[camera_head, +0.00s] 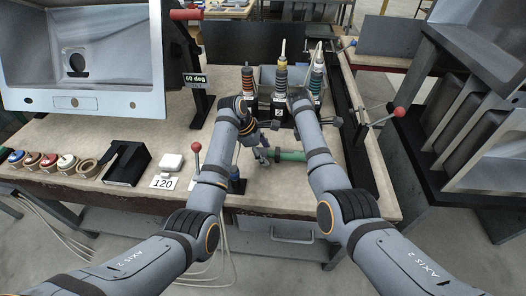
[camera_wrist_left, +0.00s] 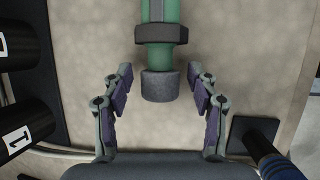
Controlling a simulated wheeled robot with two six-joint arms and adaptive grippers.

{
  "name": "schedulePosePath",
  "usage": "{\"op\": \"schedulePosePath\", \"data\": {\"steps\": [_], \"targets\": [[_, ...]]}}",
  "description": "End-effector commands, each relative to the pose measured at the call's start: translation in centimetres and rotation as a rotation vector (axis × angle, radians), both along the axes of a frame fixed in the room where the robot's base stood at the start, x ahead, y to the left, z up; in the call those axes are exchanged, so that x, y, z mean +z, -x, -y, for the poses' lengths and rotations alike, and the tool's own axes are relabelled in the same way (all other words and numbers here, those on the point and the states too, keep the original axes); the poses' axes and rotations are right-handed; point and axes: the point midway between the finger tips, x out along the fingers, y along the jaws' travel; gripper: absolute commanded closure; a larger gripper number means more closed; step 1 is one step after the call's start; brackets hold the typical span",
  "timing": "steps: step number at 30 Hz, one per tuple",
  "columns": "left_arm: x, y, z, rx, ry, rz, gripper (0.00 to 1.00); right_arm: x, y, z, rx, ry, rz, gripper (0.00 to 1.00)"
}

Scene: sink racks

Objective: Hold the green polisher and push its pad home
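The green polisher (camera_head: 291,155) lies across the table front in the head view, partly hidden by my right arm. In the left wrist view its green body (camera_wrist_left: 161,10) comes in from the top, with a dark collar (camera_wrist_left: 161,34) and a grey pad (camera_wrist_left: 160,85) at its end. My left gripper (camera_head: 262,155) is at the polisher's left end. In the left wrist view its fingers (camera_wrist_left: 160,90) are open, one on each side of the pad, with gaps on both sides. I cannot tell whether the pad is fully seated. My right gripper's fingers are hidden.
Upright tools (camera_head: 247,80) stand in a dark rack behind the polisher. The sink (camera_head: 80,100) is at the upper left.

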Motion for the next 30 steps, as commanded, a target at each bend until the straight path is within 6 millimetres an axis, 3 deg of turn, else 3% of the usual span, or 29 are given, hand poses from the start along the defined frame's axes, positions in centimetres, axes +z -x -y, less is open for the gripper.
{"op": "schedulePosePath", "data": {"steps": [11, 21, 25, 30], "targets": [[0.8, 0.1, -0.5, 0.002, -0.003, 0.001, 0.38, 0.1, 0.0, 0.1, -0.001, 0.002, 0.001, 1.0], [8.0, 1.2, -3.5, 0.002, -0.003, 0.005, 0.38, 0.1, -0.1, 0.2, -0.001, 0.002, 0.002, 1.0], [9.9, 1.5, -4.3, 0.001, -0.002, 0.002, 0.38, 0.1, -0.1, 0.2, -0.002, 0.002, 0.001, 1.0], [10.9, 1.8, -4.6, 0.001, -0.001, -0.001, 0.38, 0.1, -0.1, 0.2, -0.002, 0.002, 0.001, 1.0]]}}
